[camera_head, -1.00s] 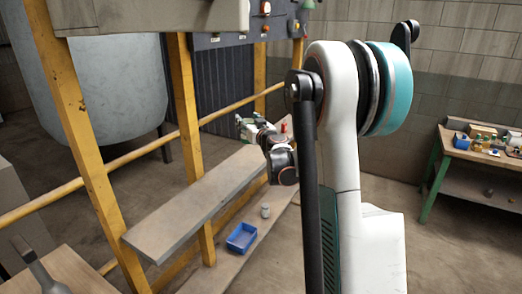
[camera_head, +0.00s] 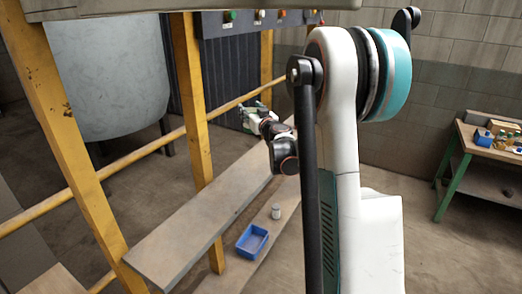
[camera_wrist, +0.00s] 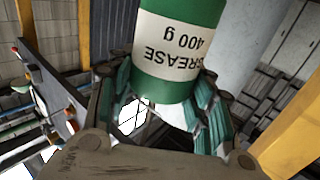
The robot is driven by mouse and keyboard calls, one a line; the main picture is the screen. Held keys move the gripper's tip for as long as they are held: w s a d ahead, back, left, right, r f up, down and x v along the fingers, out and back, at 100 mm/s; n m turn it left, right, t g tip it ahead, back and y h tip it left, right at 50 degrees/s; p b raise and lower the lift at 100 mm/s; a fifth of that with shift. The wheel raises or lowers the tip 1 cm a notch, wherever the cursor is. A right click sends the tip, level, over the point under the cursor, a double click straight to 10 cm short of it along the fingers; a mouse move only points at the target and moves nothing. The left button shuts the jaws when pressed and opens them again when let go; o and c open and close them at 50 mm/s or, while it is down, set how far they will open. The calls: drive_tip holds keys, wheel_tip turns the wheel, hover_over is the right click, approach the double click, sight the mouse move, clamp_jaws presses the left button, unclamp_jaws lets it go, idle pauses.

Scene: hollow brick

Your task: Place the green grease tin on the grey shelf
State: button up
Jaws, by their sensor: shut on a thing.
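The green grease tin (camera_wrist: 165,88), with a white label reading "GREASE 400 g", is upside down in the wrist view, its top cut off by the frame edge. My gripper (camera_wrist: 163,100) is shut on it, with a finger on each side. In the head view my gripper (camera_head: 252,113) is small, held above the far part of a grey-brown plank shelf (camera_head: 180,242) between yellow posts. The tin is hard to make out there. My arm hides part of the shelf's far end.
A lower plank holds a blue bin (camera_head: 252,241) and a small pale can (camera_head: 277,211). Yellow posts (camera_head: 192,100) and a rail flank the shelf. A control panel (camera_head: 255,22) hangs above. A cluttered workbench (camera_head: 485,140) stands at the right.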

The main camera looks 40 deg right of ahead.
wheel_tip(320, 180, down, 18)
drive_tip(key=b, duration=0.5)
drive_tip(key=shift+f, duration=0.15)
drive_tip(key=shift+f, duration=0.2)
drive_tip(key=o, duration=1.4)
drive_tip(key=shift+r, duration=0.2)
drive_tip(key=p+v, duration=0.1)
drive_tip(key=v, duration=1.1)
drive_tip(key=shift+p, duration=0.3)
